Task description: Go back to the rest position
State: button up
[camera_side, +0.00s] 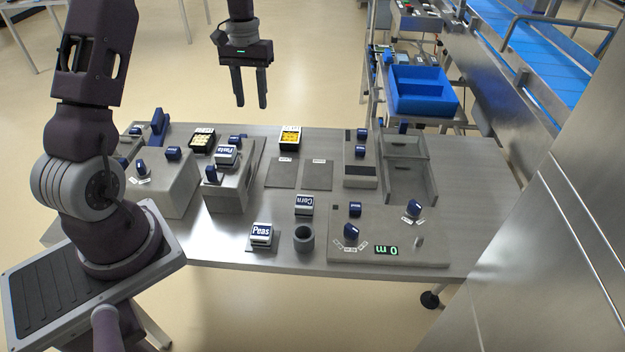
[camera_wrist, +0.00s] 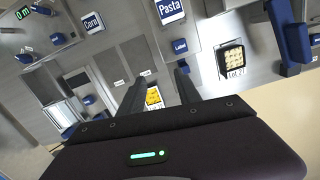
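My gripper (camera_side: 252,105) hangs high above the far edge of the steel table (camera_side: 475,190), fingers pointing down, apart and empty. In the wrist view its two dark fingers (camera_wrist: 158,84) stand apart with nothing held between them. Under it a tray with yellow food (camera_side: 290,139) sits at the table's far edge; it also shows between the fingers in the wrist view (camera_wrist: 153,97). A second tray with pale round pieces (camera_side: 202,140) lies further left. My gripper touches nothing.
Labelled blocks read Peas (camera_side: 261,235), Corn (camera_side: 304,205) and Pasta (camera_side: 226,155). A grey cup (camera_side: 304,238) stands by a control panel with a green display (camera_side: 386,251). Machine housings with blue knobs crowd the left. A blue bin (camera_side: 422,110) stands behind. Air around my gripper is clear.

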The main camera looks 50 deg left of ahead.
jog(key=s+d+r+m+t+y, duration=0.1)
jog(key=s+d+r+m+t, duration=0.2)
jog(key=d+r, duration=0.9)
jog(key=s+d+r+m+t, duration=0.1)
jog(key=s+d+m, duration=0.1)
jog(key=s+d, duration=0.4)
jog(key=s+d+r+m+t, duration=0.1)
jog(key=s+d, duration=0.5)
jog(key=s, duration=0.7)
jog(key=shift+s+d+r+m+t, duration=0.15)
jog(key=shift+s+d+m+t, duration=0.1)
jog(key=shift+m+t, duration=0.45)
jog(key=shift+o, duration=0.2)
